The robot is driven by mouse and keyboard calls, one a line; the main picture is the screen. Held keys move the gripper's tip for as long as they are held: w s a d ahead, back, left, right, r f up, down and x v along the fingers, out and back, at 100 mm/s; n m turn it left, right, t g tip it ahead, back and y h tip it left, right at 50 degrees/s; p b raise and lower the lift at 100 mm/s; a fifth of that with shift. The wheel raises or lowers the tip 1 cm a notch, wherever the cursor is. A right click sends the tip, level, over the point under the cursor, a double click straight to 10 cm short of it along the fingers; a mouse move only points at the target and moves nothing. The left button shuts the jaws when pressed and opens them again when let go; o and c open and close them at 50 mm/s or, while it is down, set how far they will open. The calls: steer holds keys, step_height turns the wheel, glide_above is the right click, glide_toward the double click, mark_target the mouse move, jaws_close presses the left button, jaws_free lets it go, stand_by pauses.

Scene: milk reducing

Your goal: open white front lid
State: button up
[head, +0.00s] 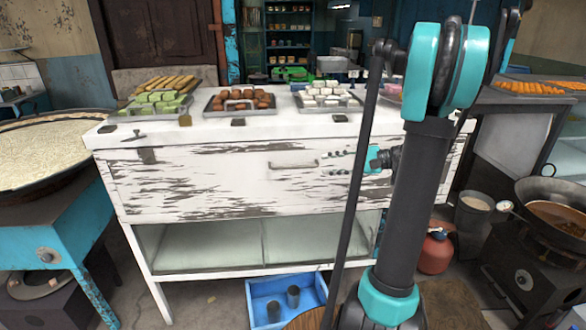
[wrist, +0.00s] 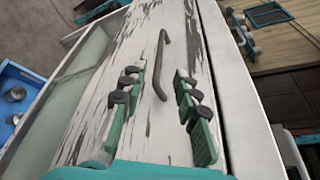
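The white front lid (head: 215,185) is the worn, peeling front panel of the white cabinet, and it looks closed. A thin grey bar handle (head: 294,164) sits on it near the middle. My gripper (head: 332,163) is in front of the panel, just right of the handle in the head view. Nothing is gripped. Contact with the handle cannot be told. My arm hides the panel's right part.
Trays of sweets (head: 240,101) stand on the cabinet top (head: 260,126). A glass-fronted shelf (head: 215,245) is below the panel. A blue crate (head: 262,290) is on the floor. A large pan (head: 45,150) stands left, and a wok (head: 555,212) and red canister (head: 435,252) stand right.

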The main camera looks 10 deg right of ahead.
mark_target(298, 166)
steer(key=x, duration=1.3)
jaws_close()
